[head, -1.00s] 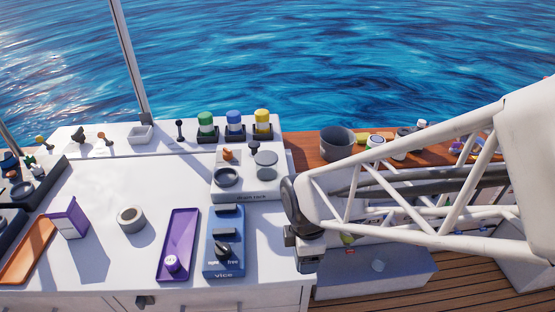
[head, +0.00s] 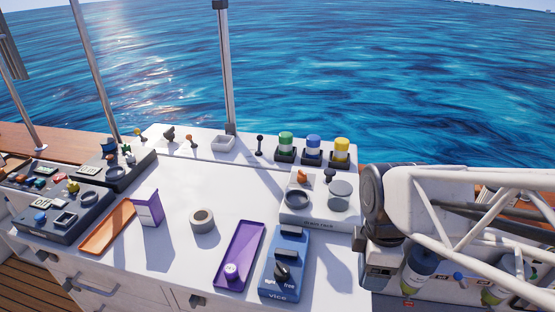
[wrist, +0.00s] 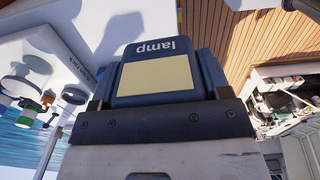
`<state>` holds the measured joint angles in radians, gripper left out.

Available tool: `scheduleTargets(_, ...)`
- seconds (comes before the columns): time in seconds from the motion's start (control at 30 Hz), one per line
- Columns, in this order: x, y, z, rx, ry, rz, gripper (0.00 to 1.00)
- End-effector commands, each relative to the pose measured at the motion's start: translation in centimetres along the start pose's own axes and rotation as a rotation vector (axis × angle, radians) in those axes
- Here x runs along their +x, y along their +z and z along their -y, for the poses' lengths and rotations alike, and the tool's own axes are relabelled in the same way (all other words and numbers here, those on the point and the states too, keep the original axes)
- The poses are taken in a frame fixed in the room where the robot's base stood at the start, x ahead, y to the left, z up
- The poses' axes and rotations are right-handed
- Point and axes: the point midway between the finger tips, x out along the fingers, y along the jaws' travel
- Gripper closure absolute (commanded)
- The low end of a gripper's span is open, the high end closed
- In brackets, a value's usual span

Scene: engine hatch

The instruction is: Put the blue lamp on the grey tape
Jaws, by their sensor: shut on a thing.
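The blue lamp (wrist: 157,78) is a dark blue block with a cream panel and the word "lamp", seen close up in the wrist view. My gripper (wrist: 160,88) is shut on it, with a dark finger on each side. In the head view my gripper (head: 378,272) hangs beside the right end of the white counter, and I cannot make out the lamp there. The grey tape (head: 202,220) is a roll lying flat on the counter, well left of my gripper, with nothing on it.
Between the tape and my gripper are a purple tray (head: 240,256) with a small purple item and a blue vice block (head: 285,265). A purple-and-white box (head: 147,208) and an orange tray (head: 106,228) lie left of the tape. A drain rack (head: 318,212) stands behind the vice.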

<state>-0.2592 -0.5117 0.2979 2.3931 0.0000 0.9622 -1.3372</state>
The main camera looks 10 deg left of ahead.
Motion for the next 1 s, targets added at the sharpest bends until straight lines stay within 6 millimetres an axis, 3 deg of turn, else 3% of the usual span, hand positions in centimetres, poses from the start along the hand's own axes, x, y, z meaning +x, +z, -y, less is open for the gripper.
scheduleTargets(0.37, -0.4, -3.7, -2.3, -0.001, -0.002, 0.001, 0.59)
scheduleTargets(1.0, -1.0, -15.5, -6.6, 0.008, -0.001, 0.0, 0.59)
